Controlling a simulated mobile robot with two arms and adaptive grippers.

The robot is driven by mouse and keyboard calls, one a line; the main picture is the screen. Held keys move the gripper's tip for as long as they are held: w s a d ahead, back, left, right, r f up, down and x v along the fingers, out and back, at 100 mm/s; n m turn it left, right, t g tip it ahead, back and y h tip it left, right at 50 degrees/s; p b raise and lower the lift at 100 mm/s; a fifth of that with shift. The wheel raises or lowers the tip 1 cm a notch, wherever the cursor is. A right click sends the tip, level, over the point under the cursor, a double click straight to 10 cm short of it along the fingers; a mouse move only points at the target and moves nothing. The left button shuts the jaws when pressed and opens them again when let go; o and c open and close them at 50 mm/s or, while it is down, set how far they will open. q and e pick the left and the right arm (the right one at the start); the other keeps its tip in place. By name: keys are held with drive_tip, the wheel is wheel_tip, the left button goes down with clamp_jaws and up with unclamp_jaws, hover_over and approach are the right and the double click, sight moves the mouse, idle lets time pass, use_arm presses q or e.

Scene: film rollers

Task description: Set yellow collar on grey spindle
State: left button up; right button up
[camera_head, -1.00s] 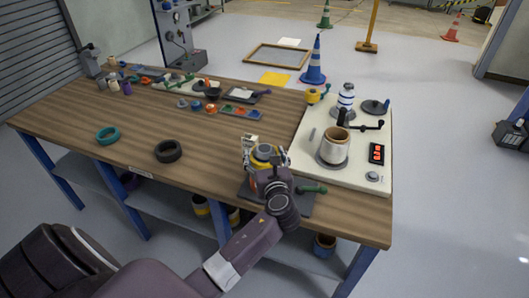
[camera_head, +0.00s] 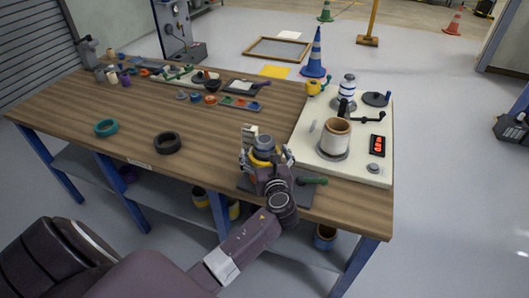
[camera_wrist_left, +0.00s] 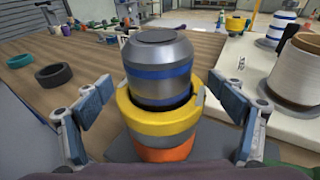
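The grey spindle (camera_wrist_left: 158,62) with blue bands stands upright in the left wrist view; it also shows near the table's front edge in the head view (camera_head: 264,143). The yellow collar (camera_wrist_left: 160,122) sits around the spindle's lower part, just above an orange part (camera_wrist_left: 165,152). My left gripper (camera_head: 266,153) is low in front of the spindle. Its fingers are spread on either side of the collar, with visible gaps, and hold nothing. The far side of the collar is hidden by the spindle. My right gripper is not in view.
A dark plate (camera_head: 299,198) with a green handle lies under the spindle area. A cream panel (camera_head: 310,150) with a beige roll (camera_head: 336,133) and cranks is close on the right. A black ring (camera_head: 167,143) and a teal ring (camera_head: 106,127) lie left, with bare wood between.

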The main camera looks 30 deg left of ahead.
use_arm(q)
drive_tip(key=v, duration=1.2)
drive_tip(key=shift+a, duration=0.1)
idle(0.4)
